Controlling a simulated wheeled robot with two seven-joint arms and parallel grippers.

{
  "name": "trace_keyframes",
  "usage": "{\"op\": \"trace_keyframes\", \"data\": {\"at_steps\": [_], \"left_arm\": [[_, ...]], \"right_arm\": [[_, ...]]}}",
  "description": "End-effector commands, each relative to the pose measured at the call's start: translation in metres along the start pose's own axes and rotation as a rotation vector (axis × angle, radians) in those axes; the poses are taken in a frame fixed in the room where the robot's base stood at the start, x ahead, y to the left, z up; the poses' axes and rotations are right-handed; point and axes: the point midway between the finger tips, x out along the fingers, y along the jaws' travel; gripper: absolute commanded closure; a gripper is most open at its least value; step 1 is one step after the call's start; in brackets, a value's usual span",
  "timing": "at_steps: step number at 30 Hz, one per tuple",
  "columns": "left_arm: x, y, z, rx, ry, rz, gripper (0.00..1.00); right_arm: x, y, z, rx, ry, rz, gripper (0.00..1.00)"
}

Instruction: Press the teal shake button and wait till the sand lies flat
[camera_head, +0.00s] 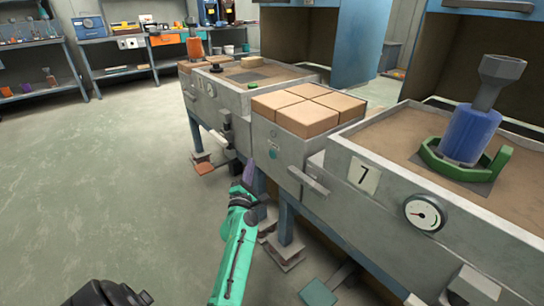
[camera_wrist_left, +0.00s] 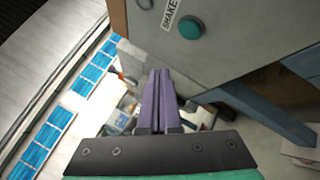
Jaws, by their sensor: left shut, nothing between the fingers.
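The teal shake button (camera_head: 274,153) is on the grey front panel below the brown blocks. In the left wrist view the button (camera_wrist_left: 191,27) shows round and raised, beside a white SHAKE label (camera_wrist_left: 170,16). My left gripper (camera_head: 248,172) is shut and empty, its purple fingers to the left of the panel. The fingers (camera_wrist_left: 162,74) point toward the panel's lower edge, apart from the button. Brown sand (camera_head: 400,128) fills the near tray marked 7 and looks mostly level. A far tray also holds sand (camera_head: 232,73). My right gripper is not in view.
Brown blocks (camera_head: 309,107) sit on top of the button's unit. A blue cylinder (camera_head: 469,135) stands in a green holder (camera_head: 465,160) on the near sand. A gauge (camera_head: 425,213) and a handle (camera_head: 308,180) are on the fronts. The floor (camera_head: 110,180) at left is clear.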

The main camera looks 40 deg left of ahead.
Motion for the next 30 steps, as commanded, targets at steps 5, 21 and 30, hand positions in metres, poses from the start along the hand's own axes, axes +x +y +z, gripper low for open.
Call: {"op": "trace_keyframes", "data": {"at_steps": [5,21,30], "left_arm": [[0.019,-0.015,0.013,-0.001,0.000,0.001,1.00],[0.038,-0.029,0.028,0.002,0.000,-0.001,1.00],[0.038,-0.029,0.028,0.002,0.001,-0.001,1.00]], "right_arm": [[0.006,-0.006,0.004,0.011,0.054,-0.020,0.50],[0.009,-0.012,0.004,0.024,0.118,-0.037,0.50],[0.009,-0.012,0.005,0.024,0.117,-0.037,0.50]]}}
